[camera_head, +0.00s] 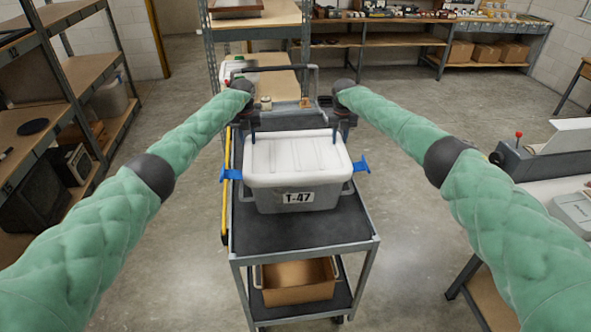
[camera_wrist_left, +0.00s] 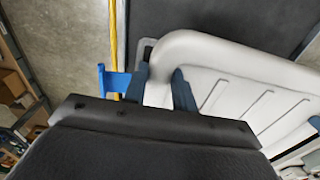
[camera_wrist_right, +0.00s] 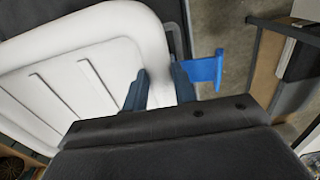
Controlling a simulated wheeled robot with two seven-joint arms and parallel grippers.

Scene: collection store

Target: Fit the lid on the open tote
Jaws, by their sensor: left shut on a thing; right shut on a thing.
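The white ribbed lid (camera_head: 296,158) lies over the top of the grey tote (camera_head: 262,198), which has a T-47 label (camera_head: 298,197) on its front. It looks about level; I cannot tell whether its rim is fully down. My left gripper (camera_head: 252,136) is shut on the lid's far edge near the left corner. My right gripper (camera_head: 335,134) is shut on the same edge near the right corner. The lid also shows in both wrist views (camera_wrist_left: 225,85) (camera_wrist_right: 85,75). A blue latch sticks outward on the left (camera_head: 230,174) and another on the right (camera_head: 361,166).
The tote stands on the dark top of a cart (camera_head: 300,232), with bare space in front of it. A brown box (camera_head: 298,282) is on the lower shelf. Shelving (camera_head: 85,75) stands left, and a table with a grey machine (camera_head: 545,160) right.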

